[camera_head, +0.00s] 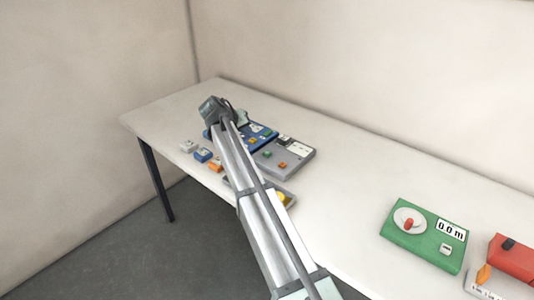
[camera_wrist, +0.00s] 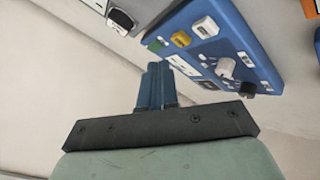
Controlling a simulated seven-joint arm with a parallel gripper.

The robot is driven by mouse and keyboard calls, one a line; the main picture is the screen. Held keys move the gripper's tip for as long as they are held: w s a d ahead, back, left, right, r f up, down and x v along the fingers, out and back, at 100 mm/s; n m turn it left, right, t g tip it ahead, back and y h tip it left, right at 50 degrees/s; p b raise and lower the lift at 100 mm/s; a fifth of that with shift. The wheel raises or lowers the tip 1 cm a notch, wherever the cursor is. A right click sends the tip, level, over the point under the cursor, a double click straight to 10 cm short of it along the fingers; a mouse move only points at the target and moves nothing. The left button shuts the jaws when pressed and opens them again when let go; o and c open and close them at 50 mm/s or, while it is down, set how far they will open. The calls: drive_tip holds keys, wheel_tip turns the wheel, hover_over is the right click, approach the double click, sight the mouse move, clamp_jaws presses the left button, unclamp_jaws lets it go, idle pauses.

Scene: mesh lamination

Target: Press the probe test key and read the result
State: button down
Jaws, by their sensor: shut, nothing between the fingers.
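A blue panel (camera_head: 265,131) lies near the table's back left, partly hidden behind my arm. In the wrist view the blue panel (camera_wrist: 250,48) carries a green key (camera_wrist: 156,45), a yellow key (camera_wrist: 181,39), a white key (camera_wrist: 206,27), a white knob (camera_wrist: 226,68) and a black knob (camera_wrist: 247,88). No label legibly marks a probe test key. My gripper (camera_wrist: 156,68) is shut and empty, its blue fingers just off the panel's edge near the green key. I cannot tell whether it touches. The fingers are hidden in the head view.
A grey panel (camera_head: 301,161) adjoins the blue one. Small white (camera_head: 188,146), blue (camera_head: 203,155) and orange (camera_head: 216,165) blocks lie near the front edge.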

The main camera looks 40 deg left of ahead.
sight(264, 153)
drive_tip(key=w+d+r+m+h, duration=0.3)
drive_tip(key=d+m, duration=0.2)
drive_tip(key=d, duration=0.1)
drive_tip(key=shift+d+r+h, duration=0.15)
drive_tip(key=shift+r+h, duration=0.15)
drive_tip(key=shift+r, duration=0.1)
drive_tip(key=shift+f, duration=0.1)
drive_tip(key=shift+f, duration=4.35)
drive_tip(key=shift+f, duration=0.85)
drive_tip(key=shift+r, duration=0.9)
drive_tip(key=shift+r, duration=2.5)
